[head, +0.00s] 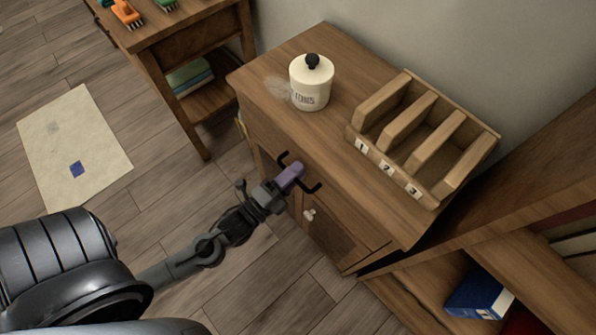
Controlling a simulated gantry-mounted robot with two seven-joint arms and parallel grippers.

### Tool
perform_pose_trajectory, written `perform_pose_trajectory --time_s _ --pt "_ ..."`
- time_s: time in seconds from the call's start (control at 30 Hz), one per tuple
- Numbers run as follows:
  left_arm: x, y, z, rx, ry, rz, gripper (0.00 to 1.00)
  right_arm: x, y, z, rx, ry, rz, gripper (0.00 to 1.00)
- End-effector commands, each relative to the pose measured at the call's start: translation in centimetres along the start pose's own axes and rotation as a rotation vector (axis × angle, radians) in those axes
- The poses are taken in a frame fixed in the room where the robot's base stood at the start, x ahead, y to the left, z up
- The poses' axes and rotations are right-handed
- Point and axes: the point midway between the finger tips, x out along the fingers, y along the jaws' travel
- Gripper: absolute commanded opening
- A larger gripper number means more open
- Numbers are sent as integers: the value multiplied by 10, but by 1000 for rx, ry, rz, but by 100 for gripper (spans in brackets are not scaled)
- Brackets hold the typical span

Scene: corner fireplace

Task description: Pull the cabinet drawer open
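The wooden cabinet (322,140) stands against the wall, with its front facing lower left. My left gripper (300,172), with a purple palm and black fingers, is at the upper part of the cabinet front. Its two fingers are spread apart and I see nothing held between them. The gripper covers part of the drawer front, and any drawer handle there is hidden; I cannot tell whether the fingers touch the front. A pale knob (309,214) shows on the cabinet front just below the gripper. No drawer visibly sticks out. My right gripper is not in view.
A white lidded jar (312,84) and a wooden slotted rack (421,142) stand on the cabinet top. A side table (190,42) is at upper left. A shelf with a blue book (480,294) is at lower right. Bare floor lies before the cabinet.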

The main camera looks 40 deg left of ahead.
Motion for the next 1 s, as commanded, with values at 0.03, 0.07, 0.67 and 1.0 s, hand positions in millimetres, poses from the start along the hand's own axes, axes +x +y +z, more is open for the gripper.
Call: perform_pose_trajectory --time_s 0.03,0.07,0.67,1.0 --pt "5 1 0 0 0 -3 38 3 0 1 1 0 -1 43" --pt "7 0 0 0 0 -3 38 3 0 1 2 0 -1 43" --pt "13 0 0 0 1 0 12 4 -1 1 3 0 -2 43" --pt "13 0 0 0 1 0 0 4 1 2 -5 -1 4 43"
